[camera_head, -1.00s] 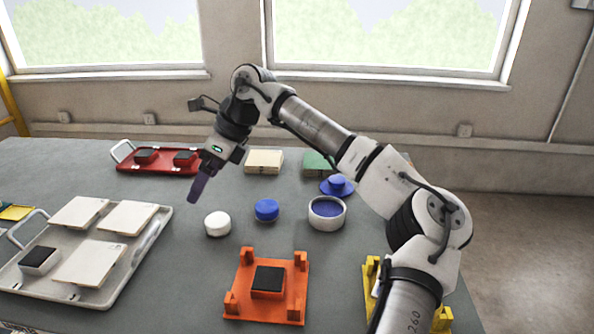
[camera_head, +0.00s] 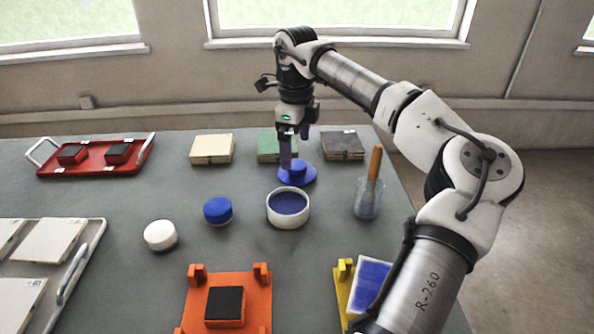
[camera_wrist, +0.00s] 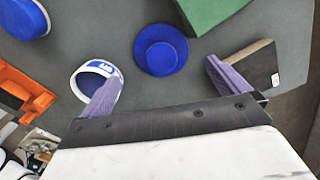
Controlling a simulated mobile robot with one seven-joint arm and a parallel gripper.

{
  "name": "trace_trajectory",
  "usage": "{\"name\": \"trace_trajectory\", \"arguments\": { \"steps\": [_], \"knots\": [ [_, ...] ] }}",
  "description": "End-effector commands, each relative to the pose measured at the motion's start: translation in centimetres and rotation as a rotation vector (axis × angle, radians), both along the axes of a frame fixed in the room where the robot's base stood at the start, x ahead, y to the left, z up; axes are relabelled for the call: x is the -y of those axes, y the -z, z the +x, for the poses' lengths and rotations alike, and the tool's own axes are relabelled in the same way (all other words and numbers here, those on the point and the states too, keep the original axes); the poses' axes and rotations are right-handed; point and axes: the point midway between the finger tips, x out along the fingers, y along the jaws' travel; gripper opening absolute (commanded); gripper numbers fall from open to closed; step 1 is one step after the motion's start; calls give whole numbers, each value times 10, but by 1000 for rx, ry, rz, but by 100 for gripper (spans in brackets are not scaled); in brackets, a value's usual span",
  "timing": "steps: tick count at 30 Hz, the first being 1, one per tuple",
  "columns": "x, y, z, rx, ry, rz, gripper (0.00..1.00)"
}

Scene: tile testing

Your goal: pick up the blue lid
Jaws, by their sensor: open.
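The blue lid (camera_head: 311,178), a wide flat disc with a raised round knob, lies on the grey table behind the white pot with blue content (camera_head: 288,222). My gripper (camera_head: 293,160) points down over the lid and hides part of it in the head view. In the wrist view the whole lid (camera_wrist: 161,65) shows between and ahead of the two purple fingers of my gripper (camera_wrist: 163,76). The fingers are apart with nothing between them. The pot (camera_wrist: 78,88) is beside the left finger there.
A blue round container (camera_head: 218,213) and a white one (camera_head: 160,236) stand left of the pot. Tile stacks, cream (camera_head: 212,148), green (camera_head: 268,147) and dark (camera_head: 343,147), lie behind. A glass with a brush (camera_head: 368,200) stands right. An orange fixture (camera_head: 255,290) is in front.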

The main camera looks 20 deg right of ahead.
Motion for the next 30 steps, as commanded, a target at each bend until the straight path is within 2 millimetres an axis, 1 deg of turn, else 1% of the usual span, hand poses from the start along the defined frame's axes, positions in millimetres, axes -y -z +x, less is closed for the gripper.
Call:
{"name": "trace_trajectory", "arguments": {
  "steps": [1, 8, 11, 15, 18, 24, 30],
  "knots": [
    [0, 5, 0, -1, 0, 1, 100],
    [0, 17, 0, 0, -2, 2, 100],
    [1, 30, 0, -1, -2, 3, 100],
    [2, 52, 0, -1, -2, 3, 100],
    [2, 61, -1, -1, -2, 3, 100],
    [2, 63, 0, 1, -2, 2, 100],
    [2, 62, 0, 1, -2, 2, 74]
  ]
}}
